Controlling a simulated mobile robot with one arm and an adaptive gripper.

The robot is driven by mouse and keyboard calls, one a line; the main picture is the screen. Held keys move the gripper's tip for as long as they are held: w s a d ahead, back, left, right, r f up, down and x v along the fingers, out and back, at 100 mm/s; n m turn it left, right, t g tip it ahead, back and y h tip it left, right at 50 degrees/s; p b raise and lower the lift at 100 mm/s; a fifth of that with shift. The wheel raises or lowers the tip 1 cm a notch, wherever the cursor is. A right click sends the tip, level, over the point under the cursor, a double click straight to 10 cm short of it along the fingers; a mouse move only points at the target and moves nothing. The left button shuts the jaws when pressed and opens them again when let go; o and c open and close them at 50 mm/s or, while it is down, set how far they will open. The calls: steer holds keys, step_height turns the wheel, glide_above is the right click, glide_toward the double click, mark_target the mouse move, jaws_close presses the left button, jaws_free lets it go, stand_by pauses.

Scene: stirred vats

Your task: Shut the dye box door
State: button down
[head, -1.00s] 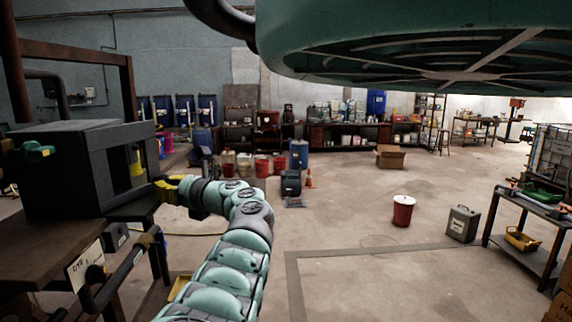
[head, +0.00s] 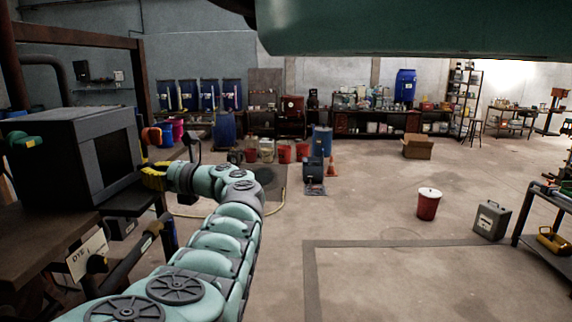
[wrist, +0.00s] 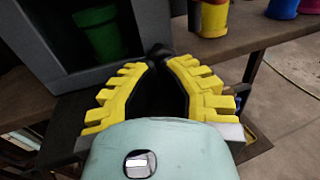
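The dye box (head: 60,155) is a dark grey box on a brown bench at the left in the head view. Its front has a dark rectangular opening; where its door panel stands is hard to tell. In the wrist view the box wall (wrist: 70,72) frames a dark inside holding a green container (wrist: 98,32). My gripper (head: 148,176) is low by the box's front right corner. Its yellow fingers (wrist: 160,64) stand apart, with a small dark knob (wrist: 158,52) just at their tips. Whether they touch it is unclear.
A bench rail (head: 135,262) and a label card (head: 88,256) are below the box. A teal vat hangs over the top (head: 410,30). A red bucket (head: 428,204) and grey canister (head: 491,220) stand right.

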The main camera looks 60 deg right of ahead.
steer(key=shift+x, duration=0.8)
steer(key=shift+d+r, duration=0.1)
